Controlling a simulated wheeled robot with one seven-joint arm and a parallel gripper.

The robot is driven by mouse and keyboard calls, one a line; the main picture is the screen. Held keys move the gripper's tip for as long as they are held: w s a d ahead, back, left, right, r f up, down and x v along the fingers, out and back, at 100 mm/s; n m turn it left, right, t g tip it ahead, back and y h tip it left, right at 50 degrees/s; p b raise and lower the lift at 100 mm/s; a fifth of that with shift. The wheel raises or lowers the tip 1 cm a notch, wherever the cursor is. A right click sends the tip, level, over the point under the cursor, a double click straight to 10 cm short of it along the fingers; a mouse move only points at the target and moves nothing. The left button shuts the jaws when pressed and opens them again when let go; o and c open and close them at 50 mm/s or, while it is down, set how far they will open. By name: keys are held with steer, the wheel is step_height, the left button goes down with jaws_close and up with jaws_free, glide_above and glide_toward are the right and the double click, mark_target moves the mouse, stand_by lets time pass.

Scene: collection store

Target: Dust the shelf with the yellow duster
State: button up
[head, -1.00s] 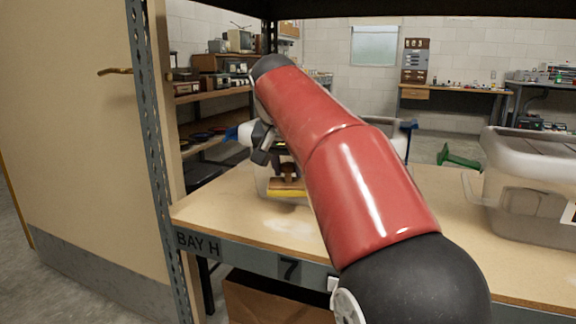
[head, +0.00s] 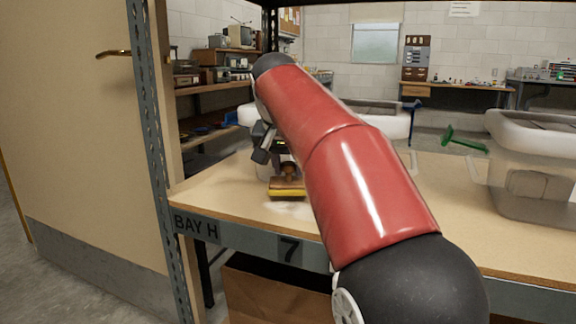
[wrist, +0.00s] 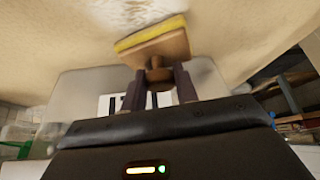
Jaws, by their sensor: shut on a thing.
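My gripper (wrist: 158,88) is shut on the handle of the yellow duster (wrist: 155,45), a wooden block with a yellow pad. In the head view the duster (head: 287,188) is low over the front left part of the tan shelf (head: 222,188), pad down. A pale dusty patch (head: 292,212) lies on the shelf just in front of it. The wrist view shows the patch (wrist: 140,12) beyond the yellow edge. I cannot tell whether the pad touches the shelf. My red arm hides part of the shelf.
A translucent lidded bin (head: 540,165) stands on the shelf at right. Another pale bin (head: 385,118) is partly behind my arm. A perforated steel post (head: 155,160) borders the shelf at left. A green object (head: 465,140) shows behind. Bare board lies left of the duster.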

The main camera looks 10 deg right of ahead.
steer(key=shift+f+b, duration=0.75)
steer(key=shift+f, duration=0.25)
steer(key=shift+s+a, duration=0.1)
